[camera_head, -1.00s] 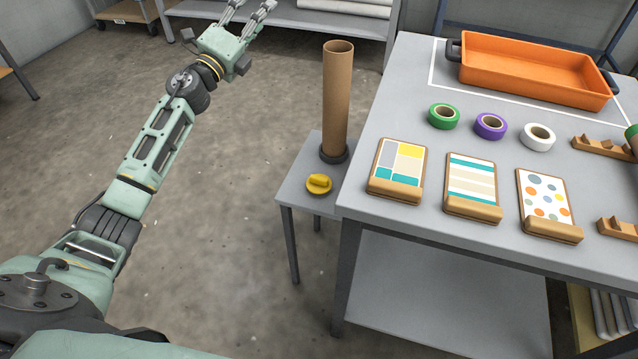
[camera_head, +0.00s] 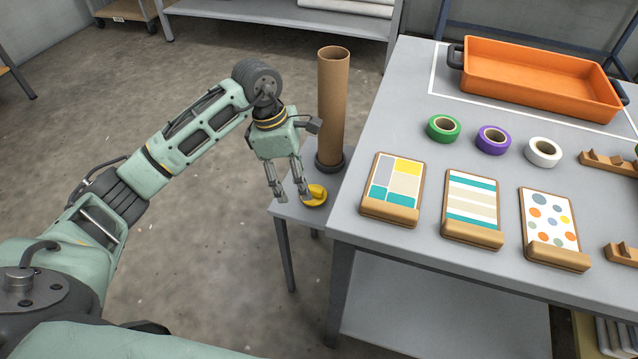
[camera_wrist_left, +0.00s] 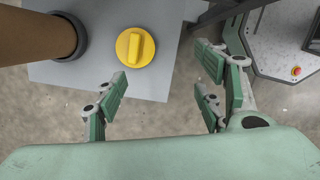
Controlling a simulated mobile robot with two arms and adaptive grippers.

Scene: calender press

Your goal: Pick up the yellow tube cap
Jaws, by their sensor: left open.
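The yellow tube cap (camera_head: 315,195) lies on a small grey side table (camera_head: 291,210), in front of an upright brown cardboard tube (camera_head: 332,105). It is round with a raised grip bar, which shows plainly in the left wrist view (camera_wrist_left: 135,48). My left gripper (camera_head: 290,198) is open and empty, just left of the cap in the head view, its fingers pointing down. In the left wrist view, the cap lies beyond the open fingers (camera_wrist_left: 160,85), apart from them and nearer the left one. My right gripper is not in view.
The tube stands in a dark base ring (camera_head: 329,164) close behind the cap. The large grey table (camera_head: 345,225) rises at the right, with pattern cards, tape rolls and an orange tray (camera_head: 540,78). Open floor lies to the left.

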